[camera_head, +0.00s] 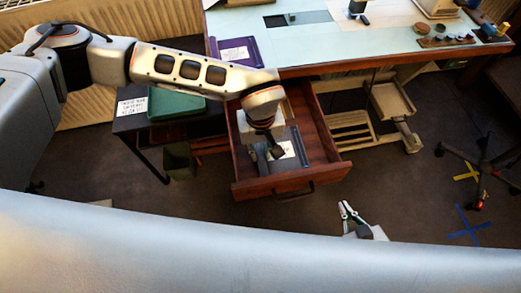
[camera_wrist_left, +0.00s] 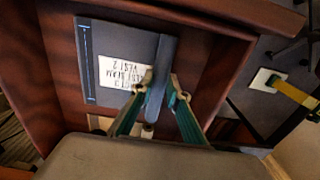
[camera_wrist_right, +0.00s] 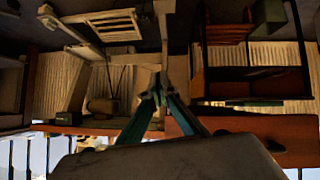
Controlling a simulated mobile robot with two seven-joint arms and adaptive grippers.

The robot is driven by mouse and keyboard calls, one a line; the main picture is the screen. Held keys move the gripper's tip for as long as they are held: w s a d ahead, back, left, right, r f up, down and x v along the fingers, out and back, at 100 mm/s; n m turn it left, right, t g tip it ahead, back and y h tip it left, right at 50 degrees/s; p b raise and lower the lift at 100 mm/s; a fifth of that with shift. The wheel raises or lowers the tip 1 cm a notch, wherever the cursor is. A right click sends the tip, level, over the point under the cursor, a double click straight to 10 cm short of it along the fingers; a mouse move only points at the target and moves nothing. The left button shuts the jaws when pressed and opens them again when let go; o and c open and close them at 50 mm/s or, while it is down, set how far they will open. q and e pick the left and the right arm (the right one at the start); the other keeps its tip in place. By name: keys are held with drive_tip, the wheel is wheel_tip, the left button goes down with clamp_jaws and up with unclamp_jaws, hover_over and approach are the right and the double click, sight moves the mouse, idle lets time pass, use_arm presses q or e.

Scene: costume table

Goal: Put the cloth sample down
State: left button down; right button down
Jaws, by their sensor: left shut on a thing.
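My left gripper (camera_head: 274,150) is inside the open wooden drawer (camera_head: 327,135). In the left wrist view, its fingers (camera_wrist_left: 160,88) are shut on a narrow blue-grey piece (camera_wrist_left: 161,62), which I take to be the cloth sample. The piece is at the edge of a flat dark grey sheet or folder (camera_wrist_left: 101,38) with a white handwritten label (camera_wrist_left: 122,72). I cannot tell whether the piece touches the drawer floor. My right gripper (camera_head: 347,210) is empty over the floor in front of the drawer; its fingertips (camera_wrist_right: 157,96) are together in the right wrist view.
The drawer hangs out from under a pale-topped table (camera_head: 340,35). A purple tray (camera_head: 236,52) lies on the table's left end. A dark side table (camera_head: 130,122) with a green box (camera_head: 177,104) stands left of the drawer. A wheeled chair base (camera_head: 485,163) is at right.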

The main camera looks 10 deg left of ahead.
use_arm(q)
drive_tip(key=c, duration=2)
unclamp_jaws()
drive_tip(key=shift+f, duration=0.15)
drive_tip(key=shift+o, duration=0.2)
drive_tip(key=shift+r, duration=0.35)
wheel_tip(320, 180, up, 12)
drive_tip(key=p, duration=0.1)
drive_tip(key=shift+f+p, duration=0.15)
drive_tip(key=shift+p, duration=0.25)
